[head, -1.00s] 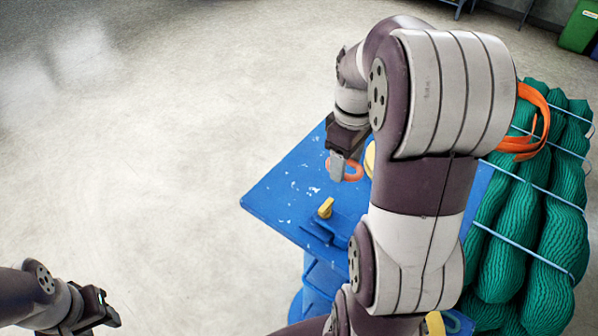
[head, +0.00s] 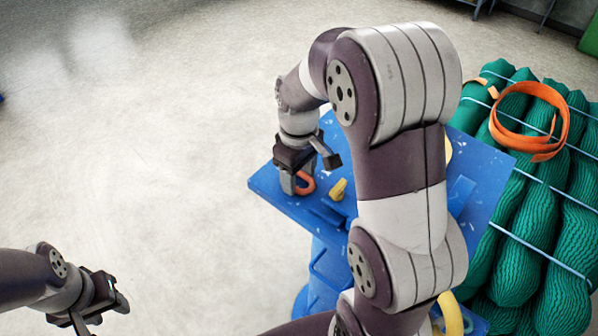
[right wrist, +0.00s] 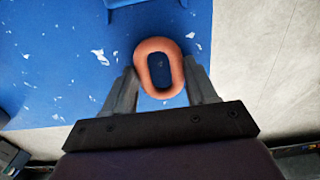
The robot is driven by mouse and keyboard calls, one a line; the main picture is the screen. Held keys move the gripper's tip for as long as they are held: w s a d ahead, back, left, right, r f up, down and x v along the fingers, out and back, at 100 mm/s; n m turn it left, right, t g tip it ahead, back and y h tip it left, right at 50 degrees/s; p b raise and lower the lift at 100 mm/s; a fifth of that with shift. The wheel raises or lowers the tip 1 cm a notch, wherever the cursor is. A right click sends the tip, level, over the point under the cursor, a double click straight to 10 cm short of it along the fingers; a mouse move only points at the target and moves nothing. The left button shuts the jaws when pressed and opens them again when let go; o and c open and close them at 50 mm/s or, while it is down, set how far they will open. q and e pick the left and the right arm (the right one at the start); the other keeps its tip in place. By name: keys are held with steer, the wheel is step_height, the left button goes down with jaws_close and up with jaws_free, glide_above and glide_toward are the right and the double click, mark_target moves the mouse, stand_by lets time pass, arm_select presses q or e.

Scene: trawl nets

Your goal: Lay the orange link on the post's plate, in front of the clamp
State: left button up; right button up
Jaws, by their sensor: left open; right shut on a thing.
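The orange link (head: 308,184) is an oval ring low over the near left part of the post's blue plate (head: 265,182); I cannot tell whether it touches it. My right gripper (head: 294,186) is shut on it; in the right wrist view the two fingers (right wrist: 161,80) hold the link (right wrist: 159,45) by its sides, with its opening facing the camera. The clamp's yellow handle (head: 338,189) and blue body (head: 322,215) are just right of the link, partly hidden by my right arm. My left gripper (head: 112,298) is open and empty at lower left, away from the plate.
Green net rolls (head: 545,215) tied with light blue cords lie at the right, with an orange strap loop (head: 530,120) on top. My right arm hides much of the plate. The pale floor (head: 150,170) on the left is clear.

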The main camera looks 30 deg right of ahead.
steer(key=shift+w+f, duration=0.1)
steer(key=shift+w, duration=0.05)
steer(key=o, duration=1.2)
steer(key=shift+w+d+f, duration=0.1)
steer(key=shift+d+f, duration=0.05)
steer(key=shift+d, duration=0.05)
steer(key=shift+a, duration=0.1)
step_height(320, 180, up, 5)
steer(key=shift+f, duration=0.15)
step_height(320, 180, up, 8)
steer(key=p, duration=0.7)
steer(key=shift+f, duration=0.15)
